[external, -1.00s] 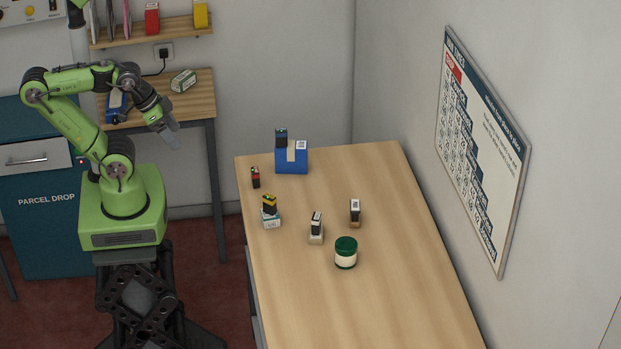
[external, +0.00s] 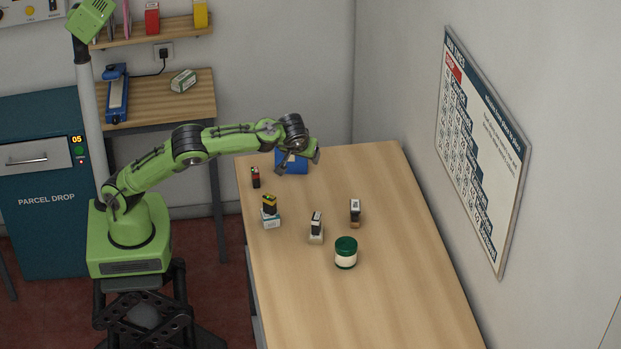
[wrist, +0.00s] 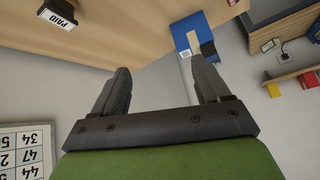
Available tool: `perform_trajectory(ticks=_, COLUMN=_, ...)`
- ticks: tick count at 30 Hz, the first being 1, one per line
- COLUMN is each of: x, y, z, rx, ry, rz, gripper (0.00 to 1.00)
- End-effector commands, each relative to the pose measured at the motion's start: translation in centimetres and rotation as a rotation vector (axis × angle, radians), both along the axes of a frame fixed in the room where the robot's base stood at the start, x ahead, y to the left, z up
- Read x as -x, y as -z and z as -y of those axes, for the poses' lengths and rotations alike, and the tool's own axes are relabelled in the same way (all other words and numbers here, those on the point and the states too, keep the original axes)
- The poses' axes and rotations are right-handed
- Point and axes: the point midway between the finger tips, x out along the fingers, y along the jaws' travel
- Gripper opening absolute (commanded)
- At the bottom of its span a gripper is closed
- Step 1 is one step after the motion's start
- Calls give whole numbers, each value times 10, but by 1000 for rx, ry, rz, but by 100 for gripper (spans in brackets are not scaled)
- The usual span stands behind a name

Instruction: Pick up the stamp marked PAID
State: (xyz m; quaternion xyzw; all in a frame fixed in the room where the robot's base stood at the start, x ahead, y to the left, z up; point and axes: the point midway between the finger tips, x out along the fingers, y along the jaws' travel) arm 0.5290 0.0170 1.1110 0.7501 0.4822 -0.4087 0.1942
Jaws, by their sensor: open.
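The stamp marked PAID (wrist: 57,18) is at the upper left of the wrist view, partly cut off by the frame's top edge. Its dark body carries a white label. It appears to be the dark stamp with a white label and brown base (external: 355,212) on the table's right side in the external view, where the word is too small to read. My gripper (external: 298,163) is over the far end of the table, by the blue holder, away from this stamp. In the wrist view my gripper's fingers (wrist: 160,66) are apart with nothing between them.
The blue holder (external: 292,166) is partly hidden by my gripper. Other stamps stand on the table (external: 390,300): a red-black one (external: 255,177), a yellow-black one on a small box (external: 269,205), and a black-white one (external: 316,225). A green-lidded jar (external: 346,253) stands nearby. The front is clear.

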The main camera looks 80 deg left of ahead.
Motion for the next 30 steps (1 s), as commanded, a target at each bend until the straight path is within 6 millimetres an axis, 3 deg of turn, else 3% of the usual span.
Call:
perform_trajectory(ticks=1, x=-19, y=26, z=26, rx=-92, ry=3, rz=40, gripper=76)
perform_trajectory(ticks=3, x=-40, y=48, z=65, rx=-207, ry=10, rz=125, gripper=76)
perform_trajectory(ticks=6, x=-56, y=78, z=124, rx=-331, ry=56, rz=244, gripper=76)
perform_trajectory(ticks=9, x=-60, y=100, z=166, rx=-397, ry=104, rz=327, gripper=76)
perform_trajectory(ticks=11, x=-60, y=106, z=178, rx=-413, ry=120, rz=354, gripper=76)
perform_trajectory(ticks=14, x=-64, y=111, z=175, rx=-420, ry=123, rz=365, gripper=76)
perform_trajectory(ticks=24, x=-106, y=142, z=111, rx=-418, ry=123, rz=360, gripper=76)
perform_trajectory(ticks=30, x=-118, y=150, z=91, rx=-419, ry=123, rz=359, gripper=76)
